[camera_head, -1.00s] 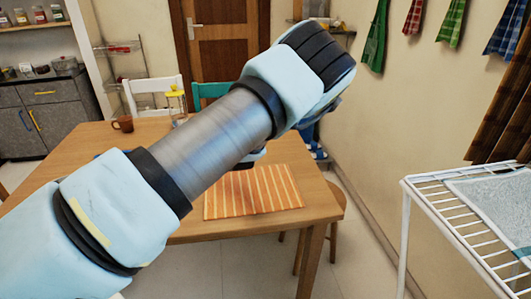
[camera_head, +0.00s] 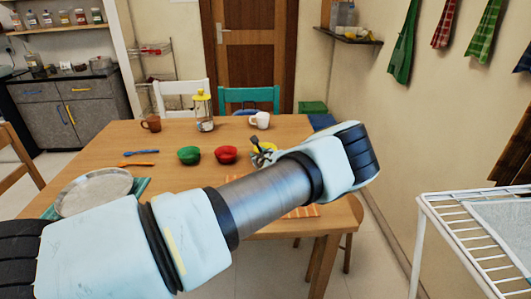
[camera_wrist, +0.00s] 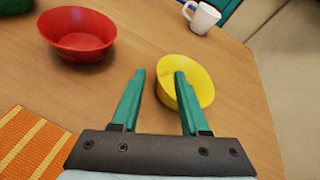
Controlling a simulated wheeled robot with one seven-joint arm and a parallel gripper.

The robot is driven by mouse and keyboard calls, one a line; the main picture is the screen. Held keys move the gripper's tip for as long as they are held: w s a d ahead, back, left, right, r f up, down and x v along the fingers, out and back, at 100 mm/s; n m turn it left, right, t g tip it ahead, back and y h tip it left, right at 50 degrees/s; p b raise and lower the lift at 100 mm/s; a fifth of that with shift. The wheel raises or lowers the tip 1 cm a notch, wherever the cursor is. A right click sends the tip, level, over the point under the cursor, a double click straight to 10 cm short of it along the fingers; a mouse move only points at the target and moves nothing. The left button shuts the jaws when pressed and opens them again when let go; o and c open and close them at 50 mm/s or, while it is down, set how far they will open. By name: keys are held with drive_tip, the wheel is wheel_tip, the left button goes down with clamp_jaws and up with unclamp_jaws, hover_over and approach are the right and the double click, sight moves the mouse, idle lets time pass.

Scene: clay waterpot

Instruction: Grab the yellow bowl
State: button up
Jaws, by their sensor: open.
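The yellow bowl (camera_wrist: 198,78) is on the wooden table (camera_head: 105,150), ahead of my gripper in the wrist view. My gripper (camera_wrist: 159,74) is open with its two green fingers apart and nothing held between them. The right finger overlaps the bowl's left part in the picture, and the left finger is outside the bowl on the left. The bowl's near left rim lies between the finger lines; I cannot tell whether a finger touches it. In the head view the yellow bowl (camera_head: 272,147) is partly hidden behind my gripper (camera_head: 259,152).
A red bowl (camera_wrist: 77,36) stands left of the yellow bowl. A green bowl (camera_head: 189,155) is further left. A white mug (camera_wrist: 202,17) stands behind. An orange striped mat (camera_wrist: 30,140) lies at the near left in the wrist view. A white rack (camera_head: 470,225) stands to the right.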

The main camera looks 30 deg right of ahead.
drive_tip(key=shift+x, duration=1.35)
clamp_jaws()
